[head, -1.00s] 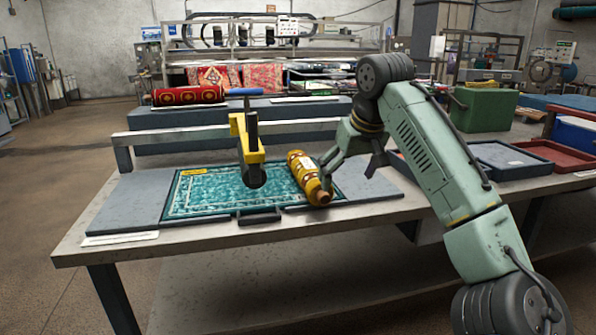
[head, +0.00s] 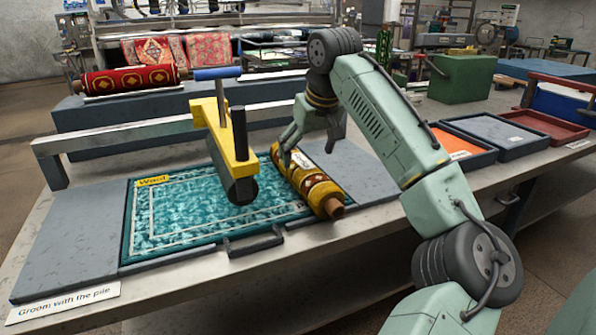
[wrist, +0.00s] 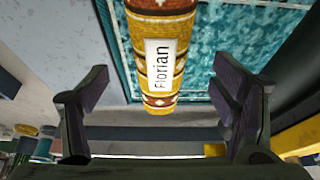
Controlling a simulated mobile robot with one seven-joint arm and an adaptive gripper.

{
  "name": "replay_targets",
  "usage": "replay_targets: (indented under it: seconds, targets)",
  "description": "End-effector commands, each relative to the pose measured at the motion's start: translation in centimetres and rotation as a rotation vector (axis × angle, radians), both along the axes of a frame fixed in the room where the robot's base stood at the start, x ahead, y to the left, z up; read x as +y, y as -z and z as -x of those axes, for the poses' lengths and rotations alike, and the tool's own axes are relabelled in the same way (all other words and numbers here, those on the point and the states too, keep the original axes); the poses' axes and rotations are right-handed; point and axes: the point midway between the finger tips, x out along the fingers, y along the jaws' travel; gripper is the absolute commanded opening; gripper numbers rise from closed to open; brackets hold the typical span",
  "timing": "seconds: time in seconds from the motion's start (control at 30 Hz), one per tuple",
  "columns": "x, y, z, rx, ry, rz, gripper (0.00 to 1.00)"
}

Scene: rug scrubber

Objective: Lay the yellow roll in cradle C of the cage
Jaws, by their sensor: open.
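The yellow roll (head: 312,186), patterned in brown and white, lies on the right edge of the teal rug panel, its brown core end toward me. My gripper (head: 312,152) is open above and beside the roll's far part. In the wrist view the roll (wrist: 150,22) with its "Florian" label shows between the two spread fingers of my gripper (wrist: 160,95), with gaps on both sides; I see no grasp. The cage and cradle C cannot be identified in these views.
A yellow grooming tool with a blue handle (head: 225,140) stands over the rug (head: 170,235), just left of the roll. A metal rail (head: 110,150) runs behind. A red roll (head: 130,78) lies on a grey ledge. Trays (head: 495,130) and a green box (head: 460,77) are at right.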

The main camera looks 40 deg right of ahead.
Motion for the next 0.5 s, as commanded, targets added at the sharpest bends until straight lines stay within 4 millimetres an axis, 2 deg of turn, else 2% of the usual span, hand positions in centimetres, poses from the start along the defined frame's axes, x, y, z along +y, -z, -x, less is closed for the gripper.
replay_targets:
  seconds: [0.1,0.3,0.5]
  targets:
    - [-0.2,1.4,-0.5,0.001,0.000,0.000,0.80]
    - [-0.3,2.7,-1.1,0.001,0.000,0.001,0.80]
    - [-0.5,5.5,-2.3,0.001,0.001,0.002,0.80]
